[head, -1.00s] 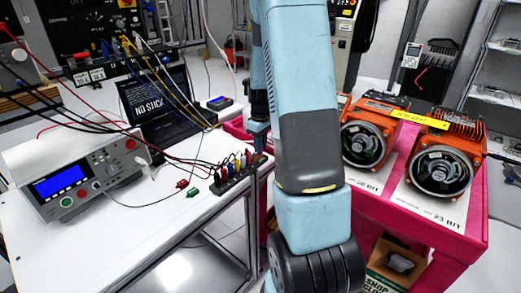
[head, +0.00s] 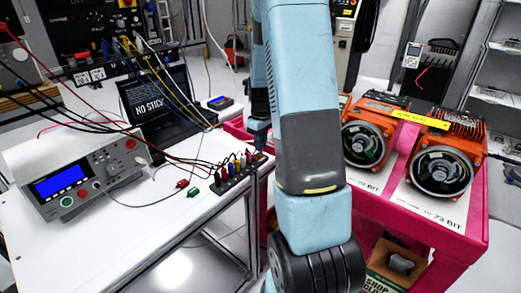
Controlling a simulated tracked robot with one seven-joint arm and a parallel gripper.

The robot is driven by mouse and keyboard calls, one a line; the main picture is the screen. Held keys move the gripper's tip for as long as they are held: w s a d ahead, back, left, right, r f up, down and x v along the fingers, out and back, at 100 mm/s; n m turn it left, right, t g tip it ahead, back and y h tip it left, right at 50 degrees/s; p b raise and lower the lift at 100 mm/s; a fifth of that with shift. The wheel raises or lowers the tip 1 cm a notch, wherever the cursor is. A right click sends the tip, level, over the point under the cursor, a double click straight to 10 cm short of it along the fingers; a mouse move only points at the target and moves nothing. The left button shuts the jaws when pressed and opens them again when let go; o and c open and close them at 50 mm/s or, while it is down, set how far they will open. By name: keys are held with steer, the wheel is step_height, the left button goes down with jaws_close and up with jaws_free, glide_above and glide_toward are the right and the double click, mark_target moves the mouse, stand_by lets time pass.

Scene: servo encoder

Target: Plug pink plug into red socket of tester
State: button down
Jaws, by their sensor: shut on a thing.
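The tester (head: 82,178) is a pale box with a blue screen on the white table at left. A small red round part (head: 82,193) on its front may be the red socket. A dark strip (head: 228,181) holding several coloured plugs lies at the table's right edge. My gripper (head: 259,140) is small and partly behind my arm, at the strip's far end. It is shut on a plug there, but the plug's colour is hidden. I cannot pick out the pink plug for sure.
A red clip (head: 182,183) and a green clip (head: 193,192) lie on the table left of the strip. Red and black cables cross the table. A laptop (head: 155,100) stands behind. A pink bench (head: 455,232) with orange motors is at right. The table's front is clear.

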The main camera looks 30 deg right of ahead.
steer(key=shift+r, duration=2.25)
